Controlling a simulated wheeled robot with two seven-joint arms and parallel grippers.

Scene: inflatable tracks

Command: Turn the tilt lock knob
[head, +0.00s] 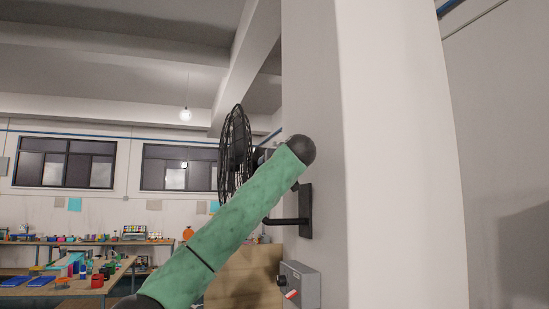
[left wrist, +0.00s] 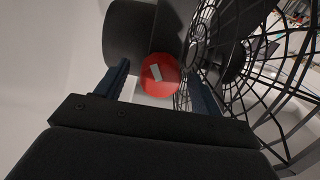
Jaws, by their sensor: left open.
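My left gripper (left wrist: 157,70) is open, with one finger on each side of the knob in the picture. I cannot tell whether the fingers touch it. In the head view the wall fan (head: 235,150) shows its black cage beside the pillar. My right gripper is in neither view.
The fan's wire cage (left wrist: 265,75) is close to the right finger. A black bracket (head: 305,212) holds the fan on the white pillar (head: 395,150). A grey switch box (head: 301,285) is below. Cluttered tables (head: 70,285) stand at the far left.

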